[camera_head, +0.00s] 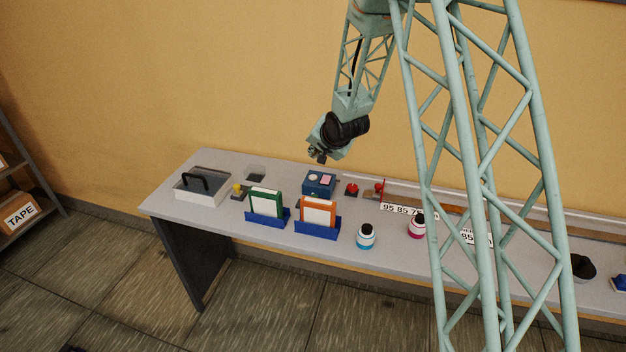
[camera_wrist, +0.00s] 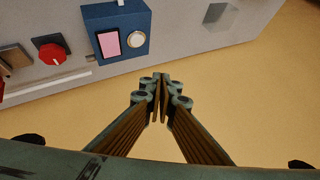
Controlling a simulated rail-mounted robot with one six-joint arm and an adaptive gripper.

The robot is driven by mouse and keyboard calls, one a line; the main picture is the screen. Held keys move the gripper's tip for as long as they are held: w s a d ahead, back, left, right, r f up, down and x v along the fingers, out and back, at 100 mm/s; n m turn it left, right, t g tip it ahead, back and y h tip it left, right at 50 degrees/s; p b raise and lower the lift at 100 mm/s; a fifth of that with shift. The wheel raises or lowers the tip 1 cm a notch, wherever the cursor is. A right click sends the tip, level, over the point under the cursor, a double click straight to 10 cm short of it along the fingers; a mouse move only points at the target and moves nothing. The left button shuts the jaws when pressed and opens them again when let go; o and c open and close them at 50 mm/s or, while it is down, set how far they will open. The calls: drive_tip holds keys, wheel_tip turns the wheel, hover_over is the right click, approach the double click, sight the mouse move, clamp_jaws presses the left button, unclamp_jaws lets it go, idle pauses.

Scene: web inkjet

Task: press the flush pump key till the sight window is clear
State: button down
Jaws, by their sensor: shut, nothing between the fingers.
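A blue box (camera_head: 319,187) stands on the bench near its back edge. Its top carries a pink window (camera_wrist: 109,41) and, beside it, a round white key (camera_wrist: 136,39). Both also show small in the head view, the key (camera_head: 314,177) left of the window (camera_head: 326,180). The window is an even pink. My gripper (camera_head: 318,158) is shut and empty, above and behind the box, apart from it. In the wrist view its fingertips (camera_wrist: 160,80) meet below and right of the box, over the yellow wall.
A red knob (camera_wrist: 51,53) stands beside the box. A lidded tray (camera_head: 201,190), green (camera_head: 265,203) and orange (camera_head: 318,212) upright folders in blue holders, and blue (camera_head: 365,238) and pink (camera_head: 416,227) bottles stand around. The bench's front left corner is clear.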

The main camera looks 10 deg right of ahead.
sight(315, 177)
drive_tip(key=shift+f+b, duration=2)
drive_tip(key=shift+f, duration=1.35)
drive_tip(key=shift+f+b, duration=0.55)
drive_tip(key=shift+f, duration=0.3)
drive_tip(key=shift+r, duration=0.2)
idle(0.6)
drive_tip(key=shift+r+p, duration=0.55)
drive_tip(key=shift+r, duration=0.05)
drive_tip(key=shift+r, duration=0.15)
drive_tip(key=shift+r+p, duration=1.7)
drive_tip(key=shift+r, duration=0.7)
drive_tip(key=shift+r, duration=0.1)
